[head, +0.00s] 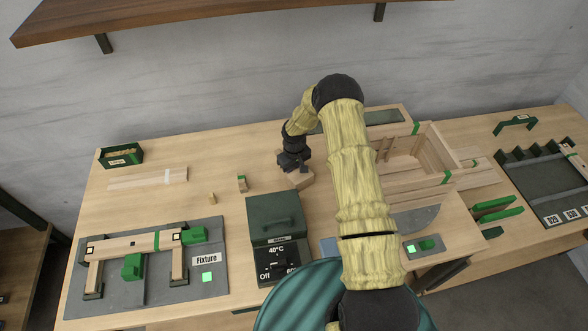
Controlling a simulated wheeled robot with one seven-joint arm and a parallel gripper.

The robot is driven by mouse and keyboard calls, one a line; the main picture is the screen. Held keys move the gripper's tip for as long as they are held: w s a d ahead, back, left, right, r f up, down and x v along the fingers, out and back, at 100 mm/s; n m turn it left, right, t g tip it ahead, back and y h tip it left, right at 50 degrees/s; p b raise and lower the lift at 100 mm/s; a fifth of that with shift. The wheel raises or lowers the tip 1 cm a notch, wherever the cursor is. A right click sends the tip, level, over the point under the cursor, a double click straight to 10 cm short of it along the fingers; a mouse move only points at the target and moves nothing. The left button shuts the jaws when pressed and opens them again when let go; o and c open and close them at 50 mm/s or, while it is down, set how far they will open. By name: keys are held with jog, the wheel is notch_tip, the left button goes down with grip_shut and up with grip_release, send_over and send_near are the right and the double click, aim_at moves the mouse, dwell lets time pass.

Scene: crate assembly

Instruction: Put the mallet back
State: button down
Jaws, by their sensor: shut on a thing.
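My gripper (292,165) is at the middle of the workbench, pointing down, behind the dark green box. It is shut on a pale wooden block-like piece, which looks like the head of the mallet (302,181). The mallet is low, at or just above the bench top; I cannot tell whether it touches. Its handle is not clearly visible, and my gripper and arm cover part of this area. A dark mat (394,117) lies at the back of the bench, partly hidden behind my arm.
A wooden crate (445,182) stands right of my arm. A dark green glue heater (274,218) is in front of my gripper. At left are the fixture (120,285) with clamped wood, a plank (147,178) and a green bin (121,155). Bench left of my gripper is mostly clear.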

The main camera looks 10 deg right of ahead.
jog(key=shift+d, duration=0.15)
jog(key=c, duration=1.3)
grip_release()
jog(key=shift+d+f, duration=0.15)
jog(key=shift+o, duration=0.2)
jog(key=shift+s, duration=0.1)
jog(key=shift+r, duration=0.2)
jog(key=shift+r, duration=0.2)
notch_tip(320, 180, up, 12)
jog(key=b, duration=0.4)
jog(key=shift+f, duration=0.2)
